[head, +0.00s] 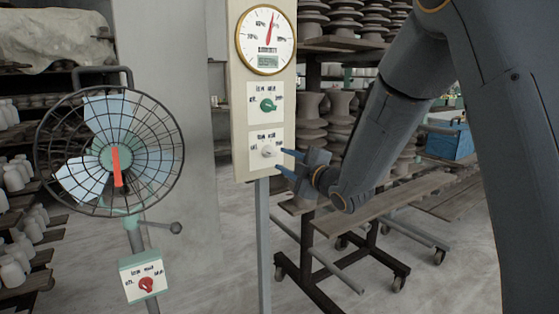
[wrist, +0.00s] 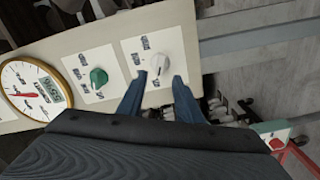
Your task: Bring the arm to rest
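My gripper (head: 280,159) is at the right edge of the panel (head: 241,100), in front of the lower plate. Its two blue fingers are spread apart and hold nothing. The white knob (head: 268,151) on the lower plate is just beyond the fingertips. In the wrist view the white knob (wrist: 160,65) shows between and slightly past the fingertips (wrist: 160,78); I cannot tell whether they touch it. A green knob (head: 267,104) is on the plate above. A round gauge (head: 265,40) tops the panel, its red needle pointing nearly straight up.
A caged fan (head: 110,152) stands at the left, with a red knob (head: 146,284) on its box. Wooden shelving (head: 400,196) with stacked pottery and castors stands behind my arm. White pots (head: 18,175) line shelves at far left. Open floor (head: 215,270) shows around the post.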

